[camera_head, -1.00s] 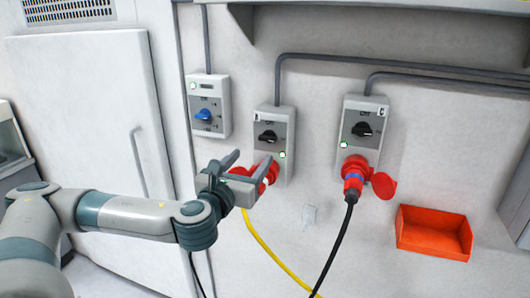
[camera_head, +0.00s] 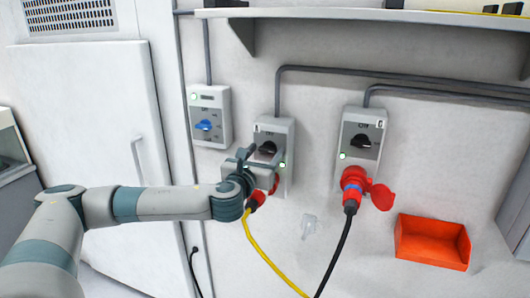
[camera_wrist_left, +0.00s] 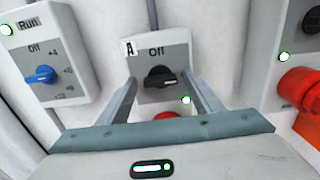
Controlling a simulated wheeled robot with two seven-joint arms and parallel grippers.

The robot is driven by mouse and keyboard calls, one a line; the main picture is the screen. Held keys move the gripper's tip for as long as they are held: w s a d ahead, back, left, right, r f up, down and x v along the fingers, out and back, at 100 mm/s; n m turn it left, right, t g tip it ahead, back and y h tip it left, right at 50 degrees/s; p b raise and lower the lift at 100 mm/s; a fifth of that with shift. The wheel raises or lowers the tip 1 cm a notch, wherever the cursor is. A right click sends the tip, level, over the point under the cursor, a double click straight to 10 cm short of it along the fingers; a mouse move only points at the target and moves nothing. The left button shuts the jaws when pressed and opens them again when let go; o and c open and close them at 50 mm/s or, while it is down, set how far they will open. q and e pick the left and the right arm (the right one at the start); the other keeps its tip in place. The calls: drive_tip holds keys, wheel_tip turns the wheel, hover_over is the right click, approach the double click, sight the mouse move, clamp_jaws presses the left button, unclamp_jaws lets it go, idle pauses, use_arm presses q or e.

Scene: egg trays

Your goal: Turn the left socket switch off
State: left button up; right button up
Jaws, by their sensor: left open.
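The left socket (camera_head: 286,128) is a grey wall box marked A, with a black knob switch (camera_head: 267,148), a lit green lamp (camera_head: 282,165) and a red plug (camera_head: 256,199) on a yellow cable. My left gripper (camera_head: 258,154) is in front of this box at knob height and partly covers it. In the left wrist view its open fingers (camera_wrist_left: 160,88) point at the box, one on each side of the black knob (camera_wrist_left: 159,77). The knob's handle lies about level, below the word Off. I cannot tell whether the fingers touch the knob. My right gripper is not in view.
A box with a blue knob (camera_head: 204,125) is mounted to the left. The right socket (camera_head: 361,141), with a red plug and black cable, is to the right. A red bin (camera_head: 432,241) hangs lower right. A shelf (camera_head: 360,14) runs above.

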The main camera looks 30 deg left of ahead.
use_arm(q)
drive_tip(key=c, duration=1.1)
drive_tip(key=shift+o, duration=0.2)
drive_tip(key=shift+n, duration=0.3)
drive_tip(key=n+b, duration=0.1)
drive_tip(key=n, duration=0.2)
drive_tip(key=shift+f+b, duration=0.1)
drive_tip(key=shift+b, duration=0.2)
drive_tip(key=n+b, duration=0.1)
drive_tip(key=n, duration=0.4)
drive_tip(key=shift+n, duration=0.3)
drive_tip(key=n+b, duration=0.1)
drive_tip(key=n, duration=0.3)
drive_tip(key=shift+n, duration=0.3)
drive_tip(key=n, duration=0.4)
